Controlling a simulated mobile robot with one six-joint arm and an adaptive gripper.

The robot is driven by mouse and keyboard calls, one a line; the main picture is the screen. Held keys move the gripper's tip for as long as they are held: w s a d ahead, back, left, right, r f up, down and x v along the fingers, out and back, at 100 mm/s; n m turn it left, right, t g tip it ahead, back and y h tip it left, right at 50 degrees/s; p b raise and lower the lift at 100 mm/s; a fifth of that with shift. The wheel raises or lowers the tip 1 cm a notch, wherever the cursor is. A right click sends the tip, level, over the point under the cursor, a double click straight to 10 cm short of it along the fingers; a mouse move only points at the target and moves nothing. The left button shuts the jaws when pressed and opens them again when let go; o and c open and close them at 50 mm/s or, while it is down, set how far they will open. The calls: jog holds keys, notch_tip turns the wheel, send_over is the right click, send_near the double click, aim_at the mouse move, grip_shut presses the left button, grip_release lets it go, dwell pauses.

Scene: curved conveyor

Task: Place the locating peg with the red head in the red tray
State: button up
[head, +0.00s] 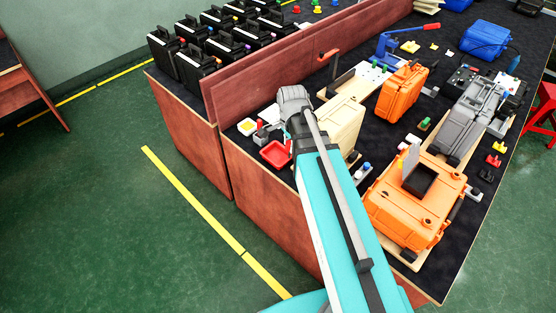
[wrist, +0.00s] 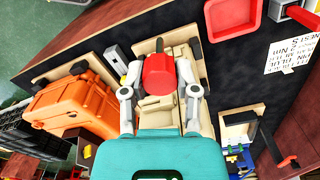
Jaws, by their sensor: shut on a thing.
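My gripper (wrist: 158,88) is shut on the locating peg with the red head (wrist: 158,73) in the wrist view. In the head view the red tray (head: 275,154) lies on the dark bench top near the front edge, just left of my arm. My arm hides much of the gripper there.
A reddish-brown divider (head: 300,58) runs behind the tray. Black cases (head: 205,68) stand beyond it.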

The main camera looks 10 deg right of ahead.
jog(key=w+a+f+m+b, duration=0.3)
jog(key=f+m+b, duration=0.2)
jog(key=f, duration=0.1)
jog(key=shift+w+f+b, duration=0.3)
jog(key=shift+f+b, duration=0.05)
jog(key=shift+b, duration=0.05)
jog(key=shift+a, duration=0.1)
jog(key=w+d+f+b, duration=0.2)
jog(key=w+f+b, duration=0.7)
jog(key=w, duration=0.4)
jog(key=shift+d, duration=0.2)
jog(key=shift+w+f+b, duration=0.2)
jog(key=shift+f+b, duration=0.8)
jog(key=shift+w+f+b, duration=0.15)
jog(key=shift+f+b, duration=0.85)
